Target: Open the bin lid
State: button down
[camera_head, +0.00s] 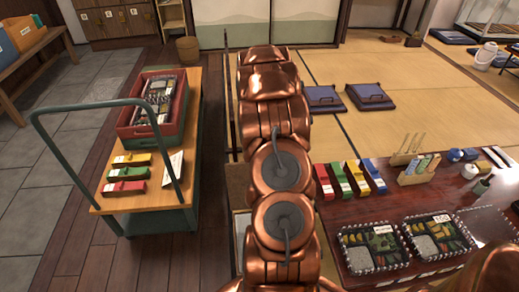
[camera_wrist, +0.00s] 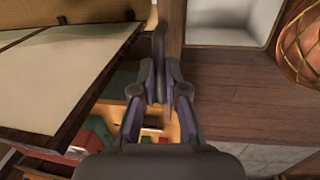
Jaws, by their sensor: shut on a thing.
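The bin shows in the wrist view as a brown wooden rim (camera_wrist: 215,56) around a pale, open-topped inside. In the head view a small pale part of it (camera_head: 242,222) shows left of my arm. A brown panel (camera_head: 238,180), which looks like the lid raised, stands just beyond it; its exact angle is unclear. In the wrist view my gripper (camera_wrist: 158,92) is shut on a thin dark piece (camera_wrist: 158,42), apparently the lid's handle, beside the bin's opening. In the head view my arm hides my gripper and much of the bin.
A cart (camera_head: 198,120) with a green handle, a red crate (camera_head: 178,112) and several coloured boxes stands left. A low dark table (camera_head: 335,212) with lunch trays (camera_head: 405,240) is at right. Raised tatami (camera_head: 430,105) lies beyond. Wooden floor (camera_head: 120,262) is clear between cart and bin.

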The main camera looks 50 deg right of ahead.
jog(key=shift+s+a, duration=0.25)
jog(key=shift+a, duration=0.2)
jog(key=c, duration=1.5)
grip_release()
jog(key=shift+w+a, duration=0.2)
jog(key=o, duration=0.3)
jog(key=shift+d, duration=0.1)
jog(key=shift+s+r, duration=0.1)
jog(key=shift+r, duration=0.05)
notch_tip(320, 180, up, 12)
jog(key=s+a, duration=0.1)
jog(key=shift+s+a+f, duration=0.15)
jog(key=shift+a+f, duration=0.05)
